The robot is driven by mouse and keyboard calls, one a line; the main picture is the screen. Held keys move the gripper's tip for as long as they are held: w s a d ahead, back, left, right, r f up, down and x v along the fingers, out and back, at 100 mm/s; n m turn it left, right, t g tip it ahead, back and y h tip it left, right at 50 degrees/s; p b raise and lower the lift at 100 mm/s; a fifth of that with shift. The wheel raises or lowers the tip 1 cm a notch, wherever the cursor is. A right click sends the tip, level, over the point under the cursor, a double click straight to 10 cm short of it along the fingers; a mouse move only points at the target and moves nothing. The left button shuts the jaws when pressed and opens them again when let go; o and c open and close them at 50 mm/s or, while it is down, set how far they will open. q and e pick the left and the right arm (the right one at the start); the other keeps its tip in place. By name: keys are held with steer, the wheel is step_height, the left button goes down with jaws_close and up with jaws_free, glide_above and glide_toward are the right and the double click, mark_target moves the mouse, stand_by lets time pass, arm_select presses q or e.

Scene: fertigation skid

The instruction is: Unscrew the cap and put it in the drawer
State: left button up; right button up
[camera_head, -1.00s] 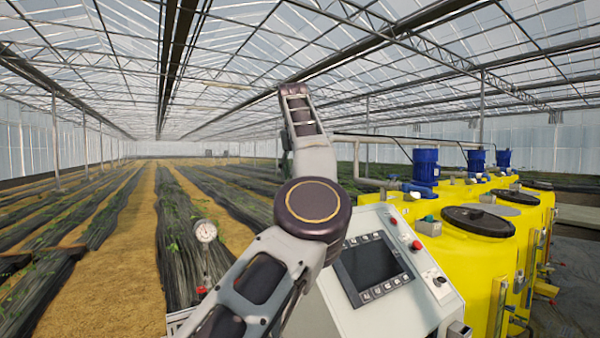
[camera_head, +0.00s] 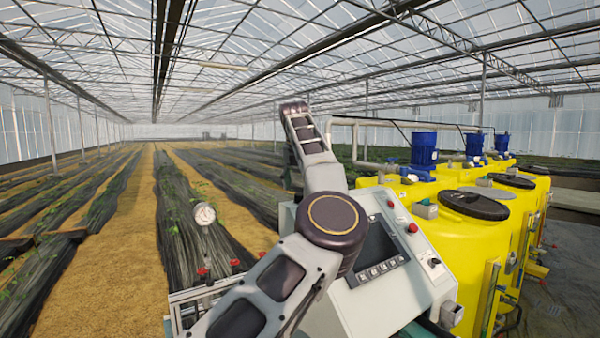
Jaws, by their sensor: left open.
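Black round lids sit on the yellow tanks at the right, a near lid (camera_head: 475,205) and a farther lid (camera_head: 512,180). I cannot tell whether either is the task's cap. I see no drawer I can make out. My left arm rises from the bottom middle, in front of the control panel. My left gripper (camera_head: 290,165) shows only as a dark piece beside the forearm; the rest is hidden behind the arm. It is open, and I see nothing held in it. My right gripper is out of view.
A grey control cabinet (camera_head: 415,290) with a dark screen (camera_head: 380,248), buttons and a red knob stands behind my arm. A pressure gauge (camera_head: 205,214) and red valve handles (camera_head: 203,271) are at the left. Blue motors (camera_head: 424,150) top the tanks. Crop rows fill the left.

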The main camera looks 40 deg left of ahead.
arm_select(q)
steer(key=shift+p+x, duration=0.35)
steer(key=shift+x, duration=1.65)
steer(key=c, duration=1.1)
